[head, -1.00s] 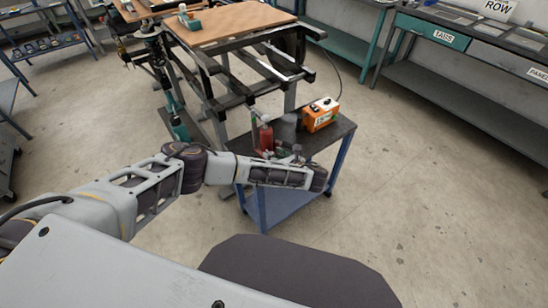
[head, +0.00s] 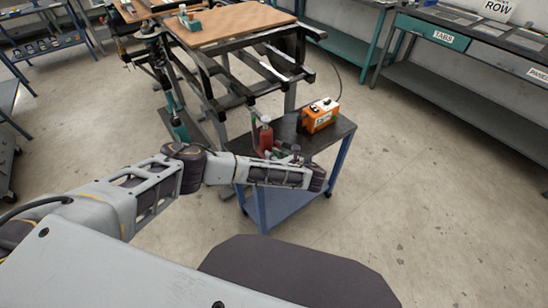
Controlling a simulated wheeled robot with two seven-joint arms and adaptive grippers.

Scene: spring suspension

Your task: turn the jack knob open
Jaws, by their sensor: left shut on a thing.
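A red jack (head: 266,138) stands upright on the small cart, near its left edge. My left arm reaches in from the left, and its forearm passes in front of the cart. My left gripper (head: 282,154) is low beside the jack's base, just to its right, and is shut on the jack knob. The knob itself is too small and too covered by my gripper and forearm to make out. My right gripper is not in view.
The blue cart (head: 334,133) has a dark top and carries an orange box (head: 319,115) behind the jack. A dark metal frame with a wooden board (head: 235,22) stands behind. Workbenches line the right wall. The floor right of the cart is clear.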

